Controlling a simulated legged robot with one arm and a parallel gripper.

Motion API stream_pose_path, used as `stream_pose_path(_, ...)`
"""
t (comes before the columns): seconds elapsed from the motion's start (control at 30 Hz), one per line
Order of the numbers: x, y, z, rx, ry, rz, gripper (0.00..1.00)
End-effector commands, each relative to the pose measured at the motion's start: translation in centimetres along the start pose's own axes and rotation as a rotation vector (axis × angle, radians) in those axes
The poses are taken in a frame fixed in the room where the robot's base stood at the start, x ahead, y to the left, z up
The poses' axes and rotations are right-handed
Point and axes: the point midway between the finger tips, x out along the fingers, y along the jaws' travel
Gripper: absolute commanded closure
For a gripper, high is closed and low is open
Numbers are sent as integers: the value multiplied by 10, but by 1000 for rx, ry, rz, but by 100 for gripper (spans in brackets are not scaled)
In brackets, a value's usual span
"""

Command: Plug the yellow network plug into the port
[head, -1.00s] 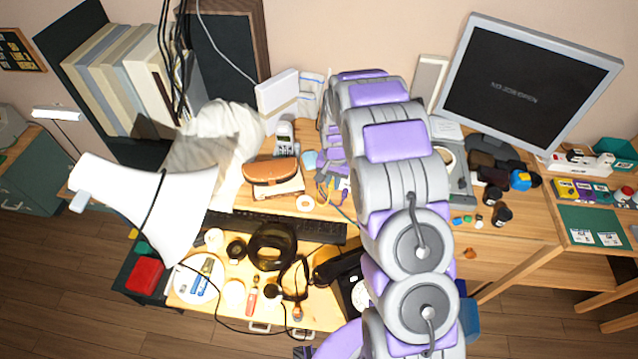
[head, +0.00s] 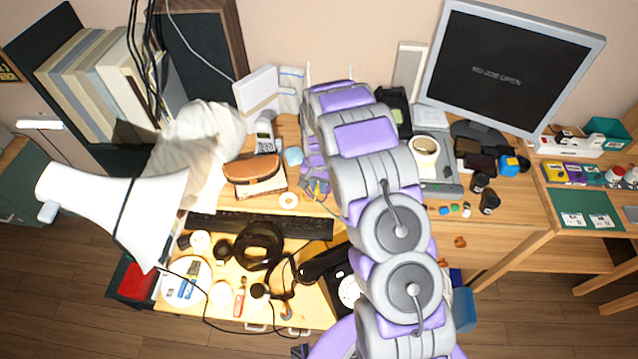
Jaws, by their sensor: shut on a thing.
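My purple and grey arm crosses the middle of the head view and hides much of the desk behind it. My gripper (head: 316,186) is small at the arm's far end, left of the arm, above the desk behind the keyboard. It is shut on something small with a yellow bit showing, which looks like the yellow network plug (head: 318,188). Thin cable runs near it. The jaws and the plug's tilt are too small to make out. The port is not visible; it may be hidden behind my arm, where thin white upright sticks show.
A brown case (head: 252,168), a cordless phone (head: 265,138) and a white roll of tape (head: 288,200) lie left of the gripper. A black keyboard (head: 260,225) is in front. A cup (head: 424,152) and monitor (head: 510,65) stand right of my arm. A large white lamp (head: 120,205) is at left.

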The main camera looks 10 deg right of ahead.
Motion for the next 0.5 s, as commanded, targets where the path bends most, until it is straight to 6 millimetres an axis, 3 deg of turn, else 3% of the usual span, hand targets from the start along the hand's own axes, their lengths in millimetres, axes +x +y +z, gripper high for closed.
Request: stream_pose_path(0.5,0,2,-4,-2,-5,-10,99)
